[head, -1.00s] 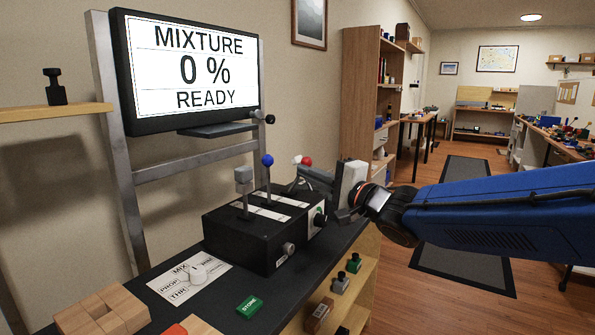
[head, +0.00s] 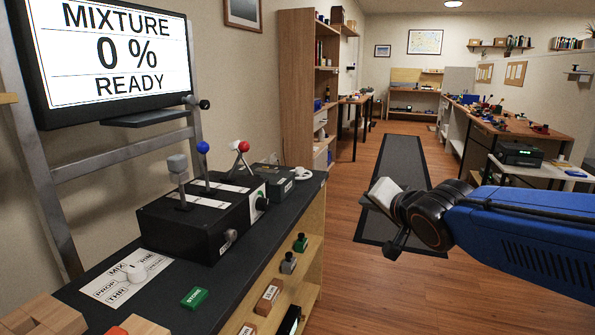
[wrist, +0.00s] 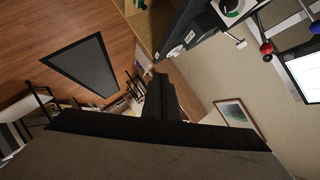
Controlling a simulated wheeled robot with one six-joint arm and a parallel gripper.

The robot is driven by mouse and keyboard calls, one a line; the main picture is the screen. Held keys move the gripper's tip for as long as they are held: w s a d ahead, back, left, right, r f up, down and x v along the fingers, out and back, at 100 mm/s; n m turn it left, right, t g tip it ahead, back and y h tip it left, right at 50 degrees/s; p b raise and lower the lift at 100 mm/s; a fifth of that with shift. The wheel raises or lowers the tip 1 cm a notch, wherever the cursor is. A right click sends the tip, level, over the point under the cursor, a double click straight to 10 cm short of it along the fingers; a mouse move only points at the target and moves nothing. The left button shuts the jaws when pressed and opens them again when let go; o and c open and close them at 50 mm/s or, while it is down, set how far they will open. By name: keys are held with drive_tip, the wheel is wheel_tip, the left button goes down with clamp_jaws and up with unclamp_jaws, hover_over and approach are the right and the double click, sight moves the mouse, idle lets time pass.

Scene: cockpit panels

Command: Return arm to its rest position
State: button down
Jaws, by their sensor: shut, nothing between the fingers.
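My blue arm (head: 530,225) reaches in from the right in the head view. My gripper (head: 378,200) is over the wooden floor, to the right of the bench and apart from the lever box. It is seen from the side and holds nothing. In the wrist view my gripper (wrist: 160,85) shows as a dark shape with its fingers together. The black lever box (head: 185,228) stands on the bench with a grey-knobbed lever (head: 177,166), a blue-knobbed lever (head: 203,150) and a red-knobbed lever (head: 243,148). The screen (head: 110,60) reads MIXTURE 0 % READY.
The dark bench top (head: 225,268) has a selector card (head: 125,275), a green STORE block (head: 194,297) and wooden blocks (head: 45,318). Shelves under it hold small items. A bookcase (head: 297,85) stands behind. Floor with a dark mat (head: 400,160) is open around my gripper.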

drive_tip(key=s+d+f+n+g+h, duration=0.3)
drive_tip(key=s+d+f+g, duration=0.1)
drive_tip(key=s+d+f, duration=0.7)
drive_tip(key=s+f+n+g, duration=0.1)
drive_tip(key=s+f+g, duration=0.1)
drive_tip(key=s, duration=0.5)
drive_tip(key=s+d+f+n+g, duration=0.1)
drive_tip(key=s+f+n+g, duration=0.1)
drive_tip(key=s, duration=0.6)
drive_tip(key=shift+f+n, duration=0.3)
drive_tip(key=shift+f, duration=0.35)
